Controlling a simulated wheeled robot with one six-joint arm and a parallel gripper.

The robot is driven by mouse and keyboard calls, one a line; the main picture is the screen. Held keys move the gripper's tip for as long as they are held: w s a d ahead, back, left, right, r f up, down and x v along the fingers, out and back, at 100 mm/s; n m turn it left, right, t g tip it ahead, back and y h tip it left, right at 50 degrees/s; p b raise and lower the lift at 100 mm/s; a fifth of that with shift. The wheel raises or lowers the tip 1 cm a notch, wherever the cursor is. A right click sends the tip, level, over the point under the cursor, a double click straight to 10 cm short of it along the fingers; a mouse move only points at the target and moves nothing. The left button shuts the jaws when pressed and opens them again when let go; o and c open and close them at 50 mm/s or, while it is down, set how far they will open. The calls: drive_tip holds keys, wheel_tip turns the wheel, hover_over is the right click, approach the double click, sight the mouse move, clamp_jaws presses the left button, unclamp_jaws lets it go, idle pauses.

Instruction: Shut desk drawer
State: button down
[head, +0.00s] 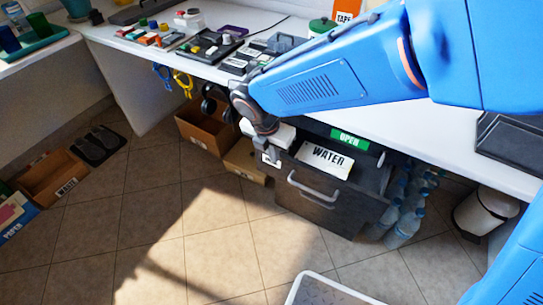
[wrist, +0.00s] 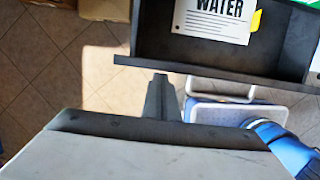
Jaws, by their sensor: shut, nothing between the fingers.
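The desk drawer (head: 320,208) is dark grey and stands pulled out under the white desk, with a light grey bar handle (head: 313,190) on its front. A white WATER sheet (head: 325,159) lies inside it. In the wrist view the open drawer (wrist: 160,47) fills the top right, with its handle (wrist: 222,97) below the front edge. My gripper (head: 270,158) is at the drawer's left side in the head view, near its upper edge. Its dark fingers (wrist: 160,92) are closed together and empty, left of the handle. I cannot tell whether they touch the drawer.
A green OPEN sign (head: 347,137) is on the desk's front above the drawer. Cardboard boxes (head: 205,128) stand left of the drawer, under the desk. Water bottles (head: 405,225) and a white bin (head: 482,208) stand to its right.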

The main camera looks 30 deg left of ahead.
drive_tip(key=w, duration=0.9)
drive_tip(key=shift+d, duration=0.35)
drive_tip(key=shift+s, duration=0.1)
